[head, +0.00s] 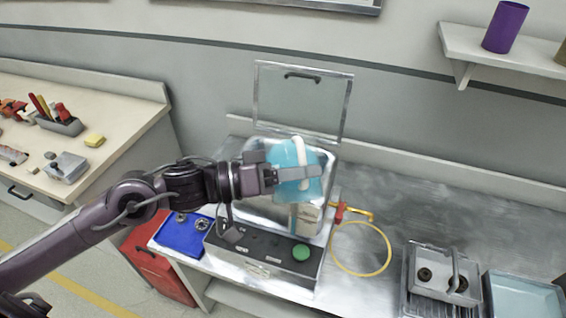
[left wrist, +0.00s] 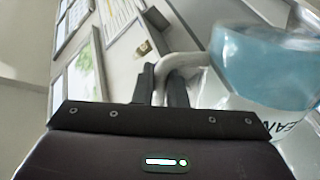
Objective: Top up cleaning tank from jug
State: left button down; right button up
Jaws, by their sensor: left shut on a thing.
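The jug (head: 285,156), translucent blue with a white handle, is held above the cleaning tank and looks tilted. My left gripper (head: 296,175) is shut on its handle. In the left wrist view the gripper (left wrist: 163,88) has its fingers on the white handle, and the jug (left wrist: 262,62) with blue liquid fills the upper right. The tank (head: 262,268) is a steel box with a black front panel and green button; its lid (head: 298,108) stands open behind. A narrow bluish streak shows below the jug, perhaps liquid. The jug and arm hide much of the tank opening. My right gripper is out of view.
A blue mat (head: 183,236) with small metal parts lies left of the tank. A yellow hose (head: 361,272) loops on the bench to its right, near a metal basket (head: 441,272) and a tray (head: 522,300). A workbench (head: 110,105) with tools stands at left.

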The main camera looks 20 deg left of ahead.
pick_arm(q)
jog(key=shift+w+a+r, duration=0.1)
jog(key=shift+r, duration=0.05)
jog(key=shift+r, duration=0.1)
jog(key=shift+w+a+n, duration=0.1)
jog(key=shift+n, duration=0.2)
dwell(0.4)
jog(key=shift+w, duration=0.1)
jog(key=shift+r, duration=0.1)
dwell(0.4)
jog(key=shift+w+a+n, duration=0.1)
jog(key=shift+n, duration=0.2)
jog(key=shift+d, duration=0.2)
jog(key=shift+a, duration=0.1)
